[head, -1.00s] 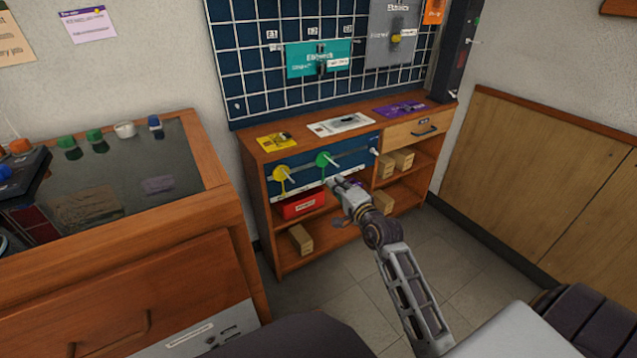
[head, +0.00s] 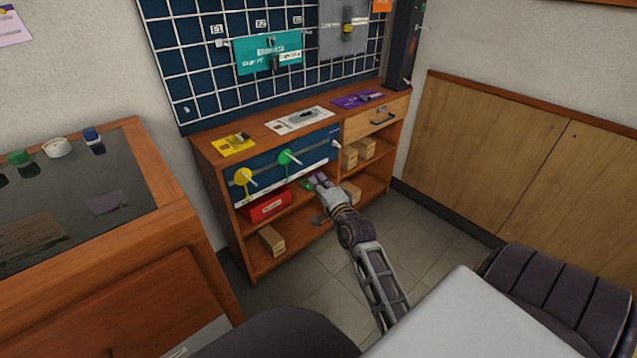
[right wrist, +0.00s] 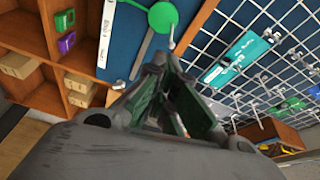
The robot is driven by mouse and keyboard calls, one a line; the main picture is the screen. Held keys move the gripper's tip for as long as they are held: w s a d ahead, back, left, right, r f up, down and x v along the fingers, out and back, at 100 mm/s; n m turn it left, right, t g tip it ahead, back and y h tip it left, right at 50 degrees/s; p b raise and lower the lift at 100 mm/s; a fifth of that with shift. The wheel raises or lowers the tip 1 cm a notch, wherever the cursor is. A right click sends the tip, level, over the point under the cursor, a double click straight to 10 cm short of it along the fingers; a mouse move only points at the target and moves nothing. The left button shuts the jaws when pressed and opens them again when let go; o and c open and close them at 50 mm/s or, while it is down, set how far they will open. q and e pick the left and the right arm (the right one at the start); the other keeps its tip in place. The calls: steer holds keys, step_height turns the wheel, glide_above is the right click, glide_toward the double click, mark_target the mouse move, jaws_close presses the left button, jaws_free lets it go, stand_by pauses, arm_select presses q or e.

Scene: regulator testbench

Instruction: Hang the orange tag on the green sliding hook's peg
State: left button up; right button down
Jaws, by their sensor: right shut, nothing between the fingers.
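The green sliding hook (head: 287,158) is a round green disc with a pale peg pointing outward, on the blue panel at the front of the wooden shelf unit. It also shows at the top of the right wrist view (right wrist: 162,17). My right gripper (head: 317,181) is shut and empty, below and to the right of the green hook in the head view. Its dark green finger pads show in the right wrist view (right wrist: 168,108). An orange card (head: 383,5) is cut off at the top edge on the pegboard; I cannot tell whether it is the orange tag. My left gripper is out of view.
A yellow hook (head: 243,176) sits left of the green one, and a pale peg (head: 336,145) to its right. A red box (head: 267,204) and wooden blocks (head: 272,241) stand on the shelves. A glass-topped cabinet (head: 165,190) is at left. The floor (head: 330,290) is clear.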

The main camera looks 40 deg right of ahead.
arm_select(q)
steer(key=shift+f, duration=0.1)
arm_select(e)
steer(key=shift+w, duration=0.15)
